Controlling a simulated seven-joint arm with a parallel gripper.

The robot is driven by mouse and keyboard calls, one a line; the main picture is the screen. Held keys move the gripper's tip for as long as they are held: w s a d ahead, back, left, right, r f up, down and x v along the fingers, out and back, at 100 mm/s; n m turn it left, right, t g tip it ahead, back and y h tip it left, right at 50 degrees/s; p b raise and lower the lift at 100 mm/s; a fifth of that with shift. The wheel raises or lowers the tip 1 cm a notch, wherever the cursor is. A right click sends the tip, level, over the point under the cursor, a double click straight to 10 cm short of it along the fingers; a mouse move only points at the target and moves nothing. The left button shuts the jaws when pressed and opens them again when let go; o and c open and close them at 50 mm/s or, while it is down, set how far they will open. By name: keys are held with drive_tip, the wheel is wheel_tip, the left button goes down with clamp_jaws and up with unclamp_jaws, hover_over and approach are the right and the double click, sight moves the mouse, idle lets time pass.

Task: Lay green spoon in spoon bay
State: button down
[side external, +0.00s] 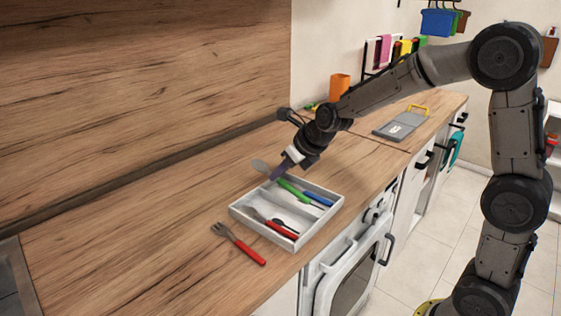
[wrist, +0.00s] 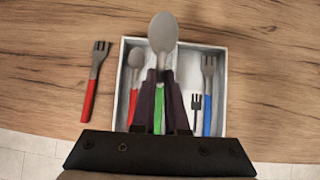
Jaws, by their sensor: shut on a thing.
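The green spoon (wrist: 162,32) has a grey bowl and a green handle. My gripper (wrist: 161,80) is shut on its handle, and the bowl points away, past the tray's far wall in the wrist view. In the side view my gripper (side external: 278,173) holds the green spoon (side external: 292,190) over the back part of the white tray (side external: 262,232). The spoon looks raised above the tray; the exact gap cannot be told. A red-handled spoon (wrist: 136,62) lies in the tray's left part in the wrist view. The fingers hide part of the middle.
A blue-handled fork (wrist: 208,68) and a small dark fork (wrist: 196,102) lie in the tray's right part. A red-handled fork (side external: 240,245) lies on the counter outside the tray. A grey board (side external: 400,127) lies farther right.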

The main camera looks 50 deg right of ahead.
drive_tip(key=shift+f, duration=3.4)
drive_tip(key=shift+f, duration=0.6)
drive_tip(key=c, duration=0.9)
unclamp_jaws()
drive_tip(key=shift+o, duration=0.2)
drive_tip(key=shift+r, duration=0.1)
drive_tip(key=shift+v, duration=6.8)
drive_tip(key=shift+s, duration=0.1)
